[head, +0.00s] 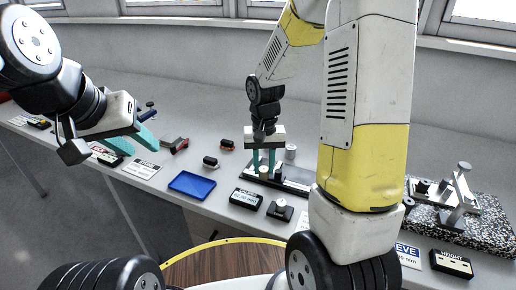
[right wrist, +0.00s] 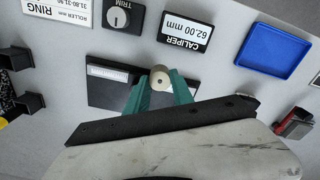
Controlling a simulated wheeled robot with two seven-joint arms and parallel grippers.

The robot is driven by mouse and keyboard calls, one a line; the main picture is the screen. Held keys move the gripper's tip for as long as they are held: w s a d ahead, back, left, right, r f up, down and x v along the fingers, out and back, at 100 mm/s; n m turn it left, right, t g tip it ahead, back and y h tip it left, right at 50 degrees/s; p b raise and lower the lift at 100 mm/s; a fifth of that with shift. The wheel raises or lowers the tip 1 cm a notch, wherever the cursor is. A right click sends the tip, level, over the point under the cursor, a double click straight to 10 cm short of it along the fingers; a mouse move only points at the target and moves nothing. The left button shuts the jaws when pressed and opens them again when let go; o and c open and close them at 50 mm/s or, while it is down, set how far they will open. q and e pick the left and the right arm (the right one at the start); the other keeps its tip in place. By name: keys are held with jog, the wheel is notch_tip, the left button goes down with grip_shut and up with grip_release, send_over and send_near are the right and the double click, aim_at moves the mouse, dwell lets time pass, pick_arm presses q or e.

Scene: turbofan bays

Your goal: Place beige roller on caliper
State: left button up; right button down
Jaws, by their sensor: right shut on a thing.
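The beige roller (right wrist: 161,79) is a short pale cylinder with a dark centre hole, seen end-on in the right wrist view. It sits between the teal fingertips of my right gripper (right wrist: 161,90), which is shut on it. In the head view my right gripper (head: 264,168) points down over the dark caliper base (head: 296,187); the base also shows beneath the fingers in the right wrist view (right wrist: 103,94). I cannot tell whether the roller touches the caliper. My left gripper (head: 131,143) is open and empty, above the table's left part.
The caliper display (head: 246,199) and a trim knob box (head: 280,209) stand in front of the caliper. A blue tray (head: 192,185) lies to the left, with small dark-bodied parts (head: 210,162) behind it. A pale cylinder (head: 291,151) stands behind the caliper. A metal fixture (head: 458,200) is at right.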

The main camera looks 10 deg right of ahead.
jog(key=w+d, duration=0.1)
jog(key=w, duration=0.2)
jog(key=w+d, duration=0.1)
jog(key=w, duration=0.2)
jog(key=w+d+f, duration=0.1)
jog(key=w, duration=0.2)
jog(key=shift+w+d, duration=0.2)
jog(key=shift+w, duration=0.2)
jog(key=shift+f, duration=1.75)
jog(key=shift+f, duration=0.1)
jog(key=c, duration=1.1)
grip_release()
